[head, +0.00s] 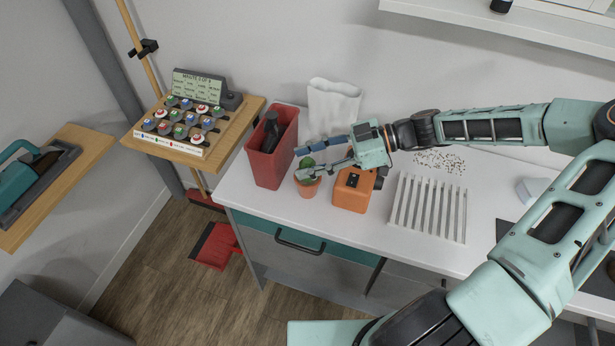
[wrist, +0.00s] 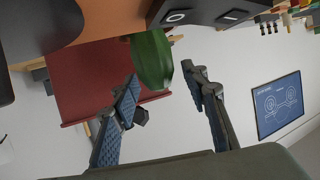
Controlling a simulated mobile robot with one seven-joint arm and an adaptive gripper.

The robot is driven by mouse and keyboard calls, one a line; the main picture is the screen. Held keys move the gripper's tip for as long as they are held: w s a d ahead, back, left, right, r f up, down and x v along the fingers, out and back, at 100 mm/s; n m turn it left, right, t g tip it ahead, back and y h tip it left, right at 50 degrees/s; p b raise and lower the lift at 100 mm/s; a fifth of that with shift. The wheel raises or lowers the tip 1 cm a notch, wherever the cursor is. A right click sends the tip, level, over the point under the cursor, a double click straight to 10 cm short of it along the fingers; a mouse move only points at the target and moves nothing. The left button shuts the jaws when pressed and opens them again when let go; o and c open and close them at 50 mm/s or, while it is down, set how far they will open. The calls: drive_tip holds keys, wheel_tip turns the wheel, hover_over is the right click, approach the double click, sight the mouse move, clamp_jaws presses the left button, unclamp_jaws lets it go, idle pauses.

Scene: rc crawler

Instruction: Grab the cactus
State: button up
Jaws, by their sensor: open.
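The green cactus (head: 307,163) stands in a small terracotta pot (head: 307,186) on the white table, just right of the red bin. In the wrist view the cactus (wrist: 152,58) shows as a green rounded body ahead of the fingers. My gripper (head: 298,162) is open at the cactus, with one finger on the far side and one on the near side in the head view. In the wrist view my gripper (wrist: 163,82) has its fingertips spread, with the cactus's near end close to the gap between them. I cannot tell whether either finger touches it. The near finger partly hides the cactus.
The red bin (head: 268,160) holds dark items and stands left of the pot. An orange box (head: 352,190) sits close on the right. A white paper bag (head: 333,105) stands behind. A white slatted rack (head: 428,208) lies further right. The table's front edge is near the pot.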

clamp_jaws()
idle(0.3)
idle(0.4)
